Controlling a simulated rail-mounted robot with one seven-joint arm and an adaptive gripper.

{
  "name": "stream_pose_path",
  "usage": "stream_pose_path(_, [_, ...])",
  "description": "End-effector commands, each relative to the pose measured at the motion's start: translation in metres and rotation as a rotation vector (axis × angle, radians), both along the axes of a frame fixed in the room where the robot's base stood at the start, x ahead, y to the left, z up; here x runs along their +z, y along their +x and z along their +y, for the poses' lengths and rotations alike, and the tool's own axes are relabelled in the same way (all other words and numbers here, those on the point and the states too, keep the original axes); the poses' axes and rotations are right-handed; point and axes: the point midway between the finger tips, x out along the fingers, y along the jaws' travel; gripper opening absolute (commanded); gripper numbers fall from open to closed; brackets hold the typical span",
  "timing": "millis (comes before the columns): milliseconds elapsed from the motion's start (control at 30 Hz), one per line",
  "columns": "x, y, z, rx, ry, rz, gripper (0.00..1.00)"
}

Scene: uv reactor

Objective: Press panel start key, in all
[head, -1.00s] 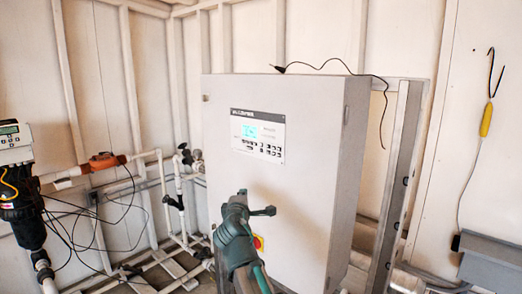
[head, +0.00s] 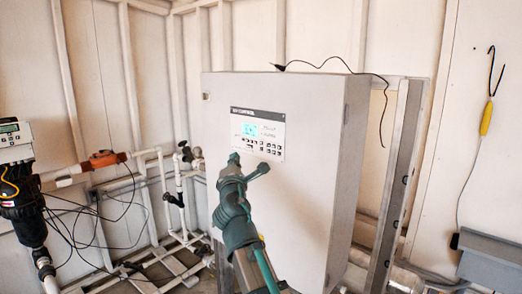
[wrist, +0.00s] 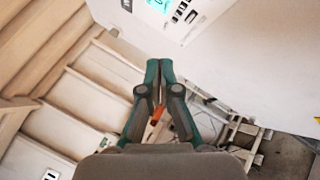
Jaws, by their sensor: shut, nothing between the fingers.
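The control panel (head: 258,134) is a dark-bordered plate on the front of a large white cabinet (head: 300,200). It has a lit cyan screen (head: 249,130) and rows of small dark keys (head: 270,148); their labels are too small to read. My gripper (head: 234,160) is in front of the cabinet, its tip just below the panel's lower left in the head view. In the wrist view my gripper (wrist: 159,65) has its fingertips together and empty, and the panel (wrist: 190,15) shows at the top edge. I cannot tell whether the tip touches the cabinet.
A black cable (head: 335,62) lies over the cabinet top. White pipes with valves (head: 180,175) stand left of the cabinet. A dark device with a display (head: 15,180) is at far left. A metal frame post (head: 398,180) stands at the right.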

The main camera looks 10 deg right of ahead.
Motion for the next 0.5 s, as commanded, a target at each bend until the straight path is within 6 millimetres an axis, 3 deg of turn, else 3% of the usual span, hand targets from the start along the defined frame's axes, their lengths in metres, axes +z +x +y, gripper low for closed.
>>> stream_pose_path(500, [0.002,0.033,-0.048,-0.002,0.002,0.001,0.00])
